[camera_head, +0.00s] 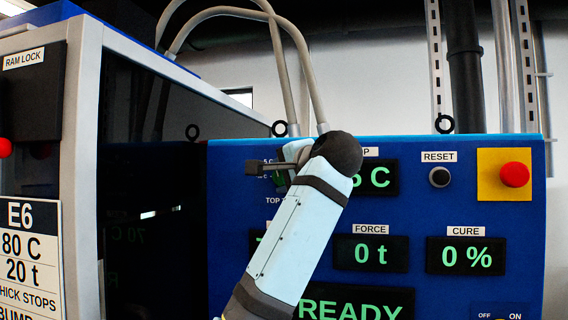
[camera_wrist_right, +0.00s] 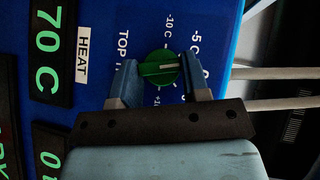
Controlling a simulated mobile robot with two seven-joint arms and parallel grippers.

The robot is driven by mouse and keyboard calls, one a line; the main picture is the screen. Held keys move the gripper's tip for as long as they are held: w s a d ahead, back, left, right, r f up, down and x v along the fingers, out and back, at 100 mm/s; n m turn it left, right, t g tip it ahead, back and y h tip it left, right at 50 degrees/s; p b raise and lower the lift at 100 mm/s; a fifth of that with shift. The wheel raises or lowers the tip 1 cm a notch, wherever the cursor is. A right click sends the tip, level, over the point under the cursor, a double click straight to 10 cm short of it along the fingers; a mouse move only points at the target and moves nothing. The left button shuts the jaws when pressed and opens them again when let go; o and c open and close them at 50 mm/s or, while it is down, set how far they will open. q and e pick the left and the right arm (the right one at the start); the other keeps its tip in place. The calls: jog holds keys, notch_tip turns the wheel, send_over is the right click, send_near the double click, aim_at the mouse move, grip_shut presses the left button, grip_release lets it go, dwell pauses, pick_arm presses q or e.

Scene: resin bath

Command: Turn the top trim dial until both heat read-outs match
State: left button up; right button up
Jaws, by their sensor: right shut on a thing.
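The green top trim dial (camera_wrist_right: 152,70) sits on the blue panel in the right wrist view, with a white line across its face and scale marks such as -10 C and -5 C around it. My right gripper (camera_wrist_right: 160,82) has one finger on each side of it and is shut on it. In the head view my right gripper (camera_head: 275,168) and arm hide most of the dial. The heat read-out (camera_wrist_right: 46,50) shows 70 C in the right wrist view. The top read-out (camera_head: 380,177) is partly covered in the head view; a 5 or 6 and C show. My left gripper is out of view.
The blue panel (camera_head: 480,215) also carries a force read-out (camera_head: 371,252) at 0 t, a cure read-out (camera_head: 465,255) at 0 %, a READY display (camera_head: 355,303), a black reset button (camera_head: 440,177) and a red button (camera_head: 515,174). Grey hoses (camera_head: 283,70) hang above.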

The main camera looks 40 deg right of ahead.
jog(key=n+g+p, duration=0.1)
jog(key=p, duration=0.1)
jog(key=n+g+h+p, duration=0.1)
jog(key=p, duration=0.1)
jog(key=n+g+p, duration=0.1)
jog(key=g+p, duration=0.1)
jog(key=shift+w+a+r+p, duration=0.1)
jog(key=shift+r+p, duration=0.2)
dwell(0.4)
jog(key=o, duration=0.9)
